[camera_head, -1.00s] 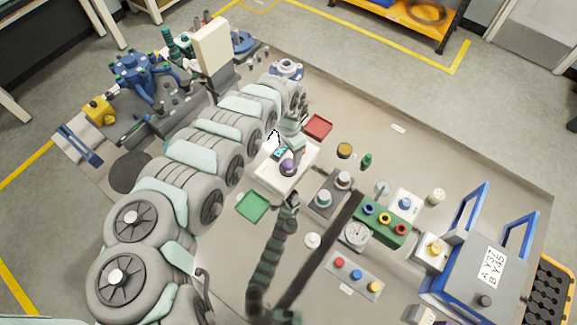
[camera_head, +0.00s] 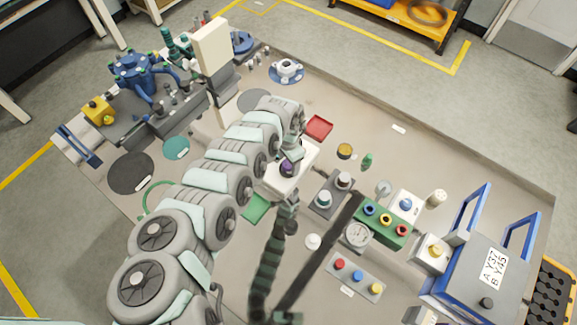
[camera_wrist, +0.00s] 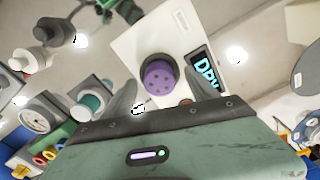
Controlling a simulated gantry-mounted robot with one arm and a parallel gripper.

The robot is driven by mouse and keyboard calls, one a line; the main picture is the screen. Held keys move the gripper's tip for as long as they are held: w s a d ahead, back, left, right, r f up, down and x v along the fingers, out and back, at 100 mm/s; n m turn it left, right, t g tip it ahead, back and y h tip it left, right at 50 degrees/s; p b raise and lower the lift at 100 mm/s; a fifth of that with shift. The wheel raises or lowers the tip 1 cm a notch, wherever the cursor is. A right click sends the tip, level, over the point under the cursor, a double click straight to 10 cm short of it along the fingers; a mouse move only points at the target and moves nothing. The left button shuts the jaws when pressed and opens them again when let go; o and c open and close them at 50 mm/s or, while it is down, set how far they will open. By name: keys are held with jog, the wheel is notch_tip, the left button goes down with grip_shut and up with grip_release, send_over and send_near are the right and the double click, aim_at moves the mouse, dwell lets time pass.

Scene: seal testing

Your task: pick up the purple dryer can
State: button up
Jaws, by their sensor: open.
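The purple dryer can (camera_head: 286,168) stands on a white box (camera_head: 304,166) near the table's middle. In the wrist view the can (camera_wrist: 159,74) shows a round purple top with small holes, on the white box beside a lit display (camera_wrist: 205,73) reading "DRY" or similar. My gripper (camera_wrist: 158,96) is open and empty, its fingers spread to either side of the can's lower edge in that view. In the head view my gripper (camera_head: 291,148) is at the can, partly hiding it. Whether the fingers touch the can cannot be told.
A green square pad (camera_head: 257,207) and a red tray (camera_head: 318,127) lie by the box. A grey block with knobs (camera_head: 329,194) and a green block with rings (camera_head: 385,222) stand to the right. A tall cream panel (camera_head: 212,52) stands behind on the left.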

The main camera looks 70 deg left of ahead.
grip_shut()
dwell(0.6)
notch_tip(320, 180, up, 20)
jog(key=p, duration=0.3)
notch_tip(320, 180, up, 4)
jog(key=p, duration=0.5)
send_over(288, 163)
jog(key=shift+w+d+r, duration=0.1)
jog(key=shift+w, duration=0.05)
dwell(0.4)
